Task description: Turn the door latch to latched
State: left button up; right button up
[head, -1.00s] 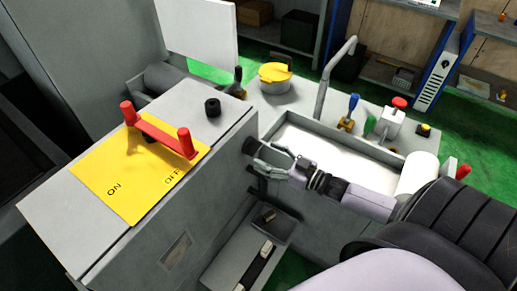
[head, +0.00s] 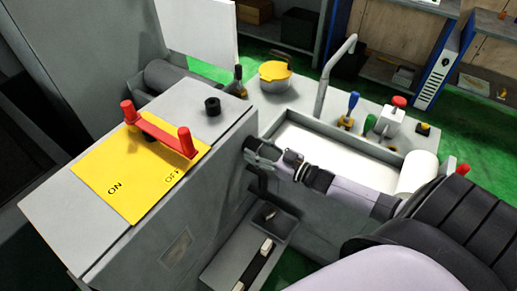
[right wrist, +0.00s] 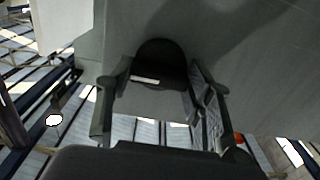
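The door latch appears to be the round black knob (right wrist: 160,62) with a white bar mark, on the grey side wall in the right wrist view. The bar lies nearly level in that picture. In the head view the knob is mostly hidden behind my right gripper (head: 256,150), which reaches the cabinet's side face from the right. In the right wrist view my right gripper (right wrist: 161,78) has its fingers apart, one on each side of the knob. Narrow gaps seem to show beside it; contact is unclear. My left gripper is not in view.
A red handle (head: 160,136) stands on a yellow ON/OFF plate (head: 112,182) atop the grey cabinet (head: 62,212). A small black knob (head: 212,106) is behind it. A sink-like basin (head: 335,147) with a pipe (head: 334,75) lies beyond my right forearm.

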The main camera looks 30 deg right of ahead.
jog(key=c, duration=0.6)
jog(key=n, duration=0.4)
jog(key=shift+n, duration=0.4)
jog(key=n, duration=0.3)
jog(key=shift+n+b, duration=0.3)
jog(key=n+b, duration=0.1)
jog(key=n, duration=0.3)
jog(key=shift+f+n, duration=0.1)
jog(key=shift+n, duration=0.2)
jog(key=shift+n+b, duration=0.95)
jog(key=shift+n, duration=1.55)
